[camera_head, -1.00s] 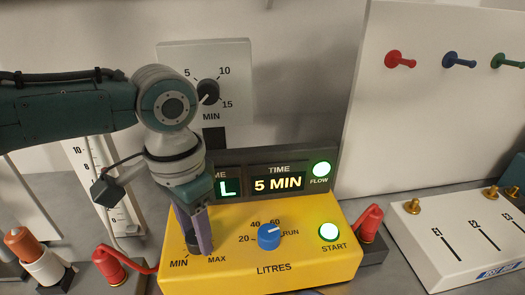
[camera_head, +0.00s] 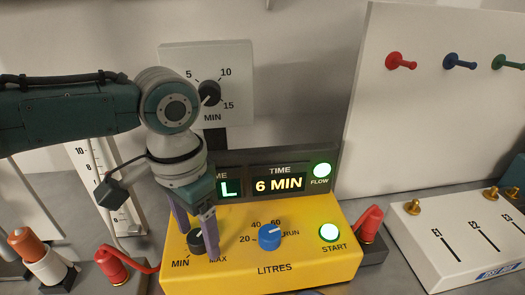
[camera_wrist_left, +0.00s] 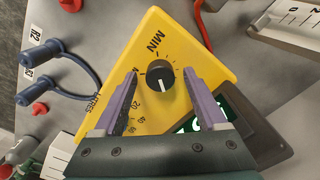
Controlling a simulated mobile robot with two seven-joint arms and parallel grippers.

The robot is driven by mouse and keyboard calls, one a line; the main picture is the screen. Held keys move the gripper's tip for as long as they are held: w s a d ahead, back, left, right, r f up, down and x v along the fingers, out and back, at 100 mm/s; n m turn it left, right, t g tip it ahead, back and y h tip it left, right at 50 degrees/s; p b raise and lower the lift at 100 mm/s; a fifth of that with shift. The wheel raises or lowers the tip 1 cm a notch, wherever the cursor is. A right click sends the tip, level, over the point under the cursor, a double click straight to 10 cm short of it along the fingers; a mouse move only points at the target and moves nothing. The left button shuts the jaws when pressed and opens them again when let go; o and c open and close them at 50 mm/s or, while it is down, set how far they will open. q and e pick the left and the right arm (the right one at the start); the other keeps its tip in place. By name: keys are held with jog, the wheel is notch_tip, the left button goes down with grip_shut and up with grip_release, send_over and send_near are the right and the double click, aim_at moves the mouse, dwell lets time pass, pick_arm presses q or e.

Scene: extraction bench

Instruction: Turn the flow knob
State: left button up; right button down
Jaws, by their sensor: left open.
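The flow knob (camera_head: 196,241) is a black dial with a white pointer line, on the front left of the yellow pump box (camera_head: 315,262), between the MIN and MAX labels. It also shows in the left wrist view (camera_wrist_left: 161,80). My left gripper (camera_head: 199,244) is open, with one purple finger on each side of the knob. In the left wrist view my left gripper (camera_wrist_left: 161,75) shows a gap between each finger and the knob. My right gripper is not in view.
Red connectors (camera_head: 112,264) (camera_head: 369,223) flank the box. A timer dial (camera_head: 209,93) is behind my arm. A white panel with pegs (camera_head: 430,110) stands at right.

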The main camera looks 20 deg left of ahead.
aim_at(198, 237)
pick_arm(q)
notch_tip(198, 237, up, 10)
jog(key=shift+p, duration=0.35)
dwell(0.4)
jog(key=s+d+f+m+t+h, duration=0.2)
jog(key=s+d+f, duration=0.3)
jog(key=s+d, duration=0.35)
jog(key=s+a+r+n+t+y, duration=0.1)
jog(key=s+a+n+t+y, duration=0.15)
jog(key=s+a, duration=0.4)
notch_tip(198, 237, up, 34)
jog(key=s+d+p, duration=0.1)
jog(key=p, duration=3.2)
jog(key=shift+s+d+f+n+g+h, duration=0.2)
jog(key=shift+n+g+h, duration=0.15)
jog(key=shift+g, duration=0.1)
